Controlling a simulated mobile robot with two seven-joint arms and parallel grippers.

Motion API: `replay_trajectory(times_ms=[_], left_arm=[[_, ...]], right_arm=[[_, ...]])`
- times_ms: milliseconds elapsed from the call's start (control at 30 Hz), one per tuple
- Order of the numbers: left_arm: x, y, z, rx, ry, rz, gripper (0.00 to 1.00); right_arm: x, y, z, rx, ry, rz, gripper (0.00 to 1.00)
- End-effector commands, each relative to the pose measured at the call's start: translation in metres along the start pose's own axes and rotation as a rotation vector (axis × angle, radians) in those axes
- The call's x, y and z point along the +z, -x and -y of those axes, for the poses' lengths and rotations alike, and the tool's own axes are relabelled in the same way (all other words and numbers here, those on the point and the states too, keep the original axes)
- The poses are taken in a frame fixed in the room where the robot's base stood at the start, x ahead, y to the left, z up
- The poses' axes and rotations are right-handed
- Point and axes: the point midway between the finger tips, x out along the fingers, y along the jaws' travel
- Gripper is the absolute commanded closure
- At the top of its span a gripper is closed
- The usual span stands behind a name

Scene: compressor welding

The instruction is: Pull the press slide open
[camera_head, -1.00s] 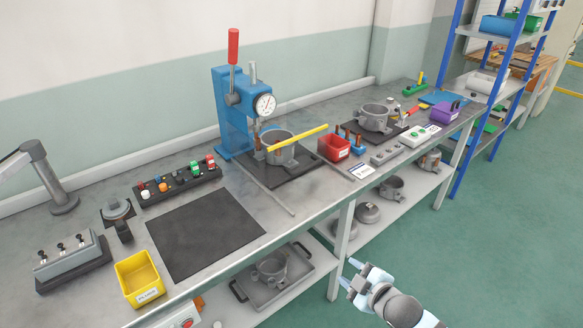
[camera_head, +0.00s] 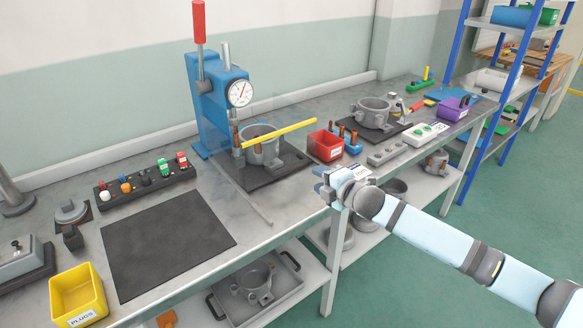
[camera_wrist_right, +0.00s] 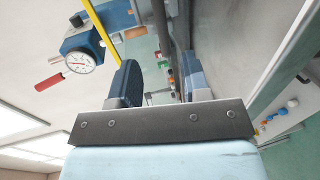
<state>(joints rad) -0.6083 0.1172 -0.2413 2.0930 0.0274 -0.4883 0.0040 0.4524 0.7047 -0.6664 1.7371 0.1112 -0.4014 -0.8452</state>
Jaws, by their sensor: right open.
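The blue press (camera_head: 208,110) stands at the back of the bench with a red lever and a round dial. At its foot is a dark slide plate (camera_head: 285,165) bearing a grey ring-shaped housing (camera_head: 262,150). A yellow bar (camera_head: 280,132) crosses above the housing. A thin metal rail (camera_head: 245,200) runs forward from the plate. My right gripper (camera_head: 322,187) is at the bench's front edge, right of the plate and apart from it. In the right wrist view its fingers (camera_wrist_right: 160,82) are open and empty; the press dial (camera_wrist_right: 80,62) and yellow bar (camera_wrist_right: 103,35) show beyond. My left gripper is out of view.
A red bin (camera_head: 325,146) and a blue holder with copper-coloured pins (camera_head: 346,140) stand right of the plate. A black mat (camera_head: 165,245), a yellow bin (camera_head: 78,295) and a button strip (camera_head: 145,182) lie to the left. A lower shelf holds a tray (camera_head: 285,300).

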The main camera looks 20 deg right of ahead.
Motion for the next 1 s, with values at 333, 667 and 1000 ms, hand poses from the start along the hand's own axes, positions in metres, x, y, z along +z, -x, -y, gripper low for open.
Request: replay_trajectory(times_ms=[333,667,1000], left_arm=[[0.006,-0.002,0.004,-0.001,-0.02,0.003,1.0],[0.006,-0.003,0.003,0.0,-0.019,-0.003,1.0],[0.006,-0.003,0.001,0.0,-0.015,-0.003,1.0]], right_arm=[[-0.001,-0.074,0.0,0.001,-0.001,0.0,0.57],[-0.001,-0.117,0.0,0.0,-0.002,-0.001,0.57],[-0.001,-0.121,0.0,-0.001,-0.001,-0.001,0.57]])
